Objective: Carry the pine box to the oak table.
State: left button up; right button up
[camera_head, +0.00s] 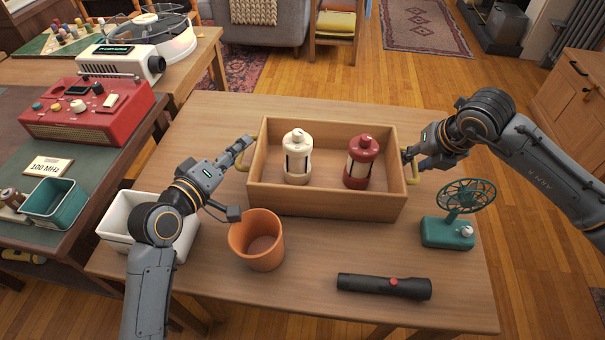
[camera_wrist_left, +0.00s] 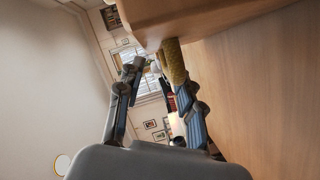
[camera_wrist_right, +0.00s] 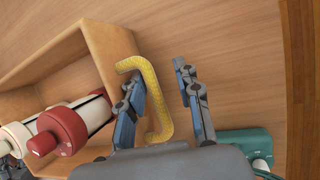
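The pine box (camera_head: 325,203), an open wooden box with a brass handle at each end, stands on a wooden table (camera_head: 300,293). My right gripper (camera_wrist_right: 158,80) is open at the right handle (camera_wrist_right: 157,95); one finger reaches inside the loop and the bar lies between the fingers. Another wooden table (camera_head: 205,48) stands at the upper left.
An orange pot (camera_head: 258,242), a black flashlight (camera_head: 384,287), a green fan (camera_head: 449,233) and a white bin (camera_head: 120,215) surround the box. A red radio (camera_head: 85,110) stands on the left desk. A record player (camera_head: 165,38) occupies part of the upper-left table. Wooden floor lies beyond.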

jog(key=shift+a, duration=0.25)
jog(key=o, duration=0.8)
jog(key=shift+d, duration=0.15)
pick_arm(q)
jog(key=v, duration=0.5)
jog(key=shift+s+r, duration=0.15)
jog(key=shift+r, duration=0.15)
pick_arm(e)
jog(key=shift+o, duration=0.2)
jog(key=shift+r, duration=0.2)
jog(key=v, duration=1.1)
jog(key=shift+s+r, duration=0.25)
jog(key=shift+r, duration=0.05)
jog(key=shift+d, duration=0.1)
